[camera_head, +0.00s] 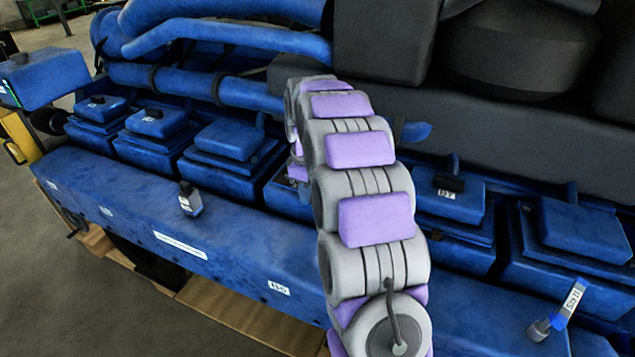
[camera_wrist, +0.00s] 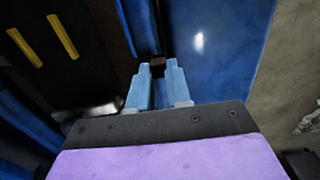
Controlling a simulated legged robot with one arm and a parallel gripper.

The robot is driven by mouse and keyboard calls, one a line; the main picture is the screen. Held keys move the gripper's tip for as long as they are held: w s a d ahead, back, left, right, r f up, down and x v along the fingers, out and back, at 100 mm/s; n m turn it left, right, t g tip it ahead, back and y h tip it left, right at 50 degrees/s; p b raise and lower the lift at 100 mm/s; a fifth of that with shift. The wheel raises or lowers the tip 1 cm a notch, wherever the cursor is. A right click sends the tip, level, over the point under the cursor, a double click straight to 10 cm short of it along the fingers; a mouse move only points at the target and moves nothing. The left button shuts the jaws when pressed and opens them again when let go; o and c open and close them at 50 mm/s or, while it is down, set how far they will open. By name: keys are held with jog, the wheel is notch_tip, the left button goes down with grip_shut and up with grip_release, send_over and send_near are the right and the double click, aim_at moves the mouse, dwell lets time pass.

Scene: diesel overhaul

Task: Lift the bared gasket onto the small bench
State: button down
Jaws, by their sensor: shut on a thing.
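My gripper (camera_wrist: 159,86) shows in the wrist view with its two pale blue fingers close together. They are shut on a small dark brown piece (camera_wrist: 157,66) at their tips. I cannot tell whether this piece is part of the gasket. A smooth blue surface lies behind and to the right of the fingers. In the head view my grey and purple arm reaches over the engine (camera_head: 130,205), and its far end is hidden. I cannot pick out the gasket or the small bench for certain in either view.
A row of blue covers (camera_head: 225,140) with dark knobs lines the engine. Blue pipes (camera_head: 225,38) and dark housings (camera_head: 500,122) rise behind. A blue block (camera_head: 42,78) stands at the left edge. Open floor (camera_head: 60,290) lies at the lower left.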

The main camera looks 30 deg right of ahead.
notch_tip(320, 180, up, 12)
jog(key=p, duration=0.1)
dwell(0.9)
jog(key=shift+r, duration=0.1)
notch_tip(320, 180, up, 3)
jog(key=shift+f+p, duration=0.1)
jog(key=shift+p, duration=1.15)
